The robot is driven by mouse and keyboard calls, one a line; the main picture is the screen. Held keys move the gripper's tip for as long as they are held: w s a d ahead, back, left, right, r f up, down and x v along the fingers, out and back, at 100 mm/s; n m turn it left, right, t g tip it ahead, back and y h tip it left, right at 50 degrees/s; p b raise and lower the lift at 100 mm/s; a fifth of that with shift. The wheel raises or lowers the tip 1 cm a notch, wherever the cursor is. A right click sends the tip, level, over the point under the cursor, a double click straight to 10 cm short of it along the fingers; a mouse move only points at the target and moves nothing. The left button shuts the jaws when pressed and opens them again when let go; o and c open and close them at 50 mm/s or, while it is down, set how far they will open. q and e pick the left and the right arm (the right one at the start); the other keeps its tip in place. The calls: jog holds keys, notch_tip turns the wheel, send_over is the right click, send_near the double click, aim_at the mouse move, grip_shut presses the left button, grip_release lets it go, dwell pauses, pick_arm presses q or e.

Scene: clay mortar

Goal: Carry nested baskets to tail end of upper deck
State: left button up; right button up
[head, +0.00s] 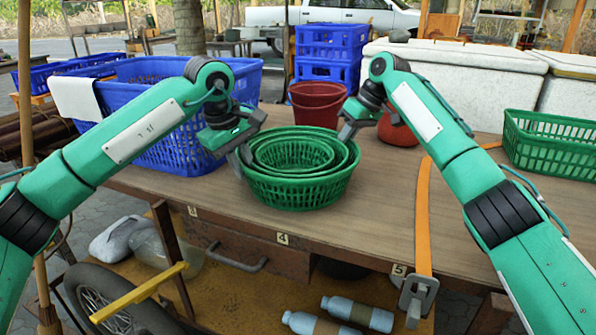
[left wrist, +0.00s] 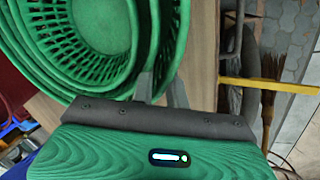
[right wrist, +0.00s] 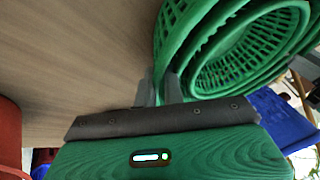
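The nested baskets (head: 300,193) are several round green plastic baskets stacked one inside another. They stand upright near the front edge of the wooden table, empty inside. My left gripper (head: 240,158) is at their left rim; in the left wrist view its narrow-set fingers (left wrist: 160,90) straddle the rim of the baskets (left wrist: 95,60). My right gripper (head: 347,130) is at the right rim; its fingers (right wrist: 158,90) close on the rim of the baskets (right wrist: 240,50) in the right wrist view. The upper deck's tail end is not clearly identifiable.
The wooden table (head: 390,200) has bare room right of the baskets, crossed by an orange strap (head: 423,215). A big blue crate (head: 180,155) stands left, red buckets (head: 318,108) behind, a green rectangular basket (head: 550,145) right, and white boxes (head: 475,85) at the back.

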pick_arm(q)
grip_shut()
pick_arm(e)
grip_shut()
jog(key=shift+r, duration=0.1)
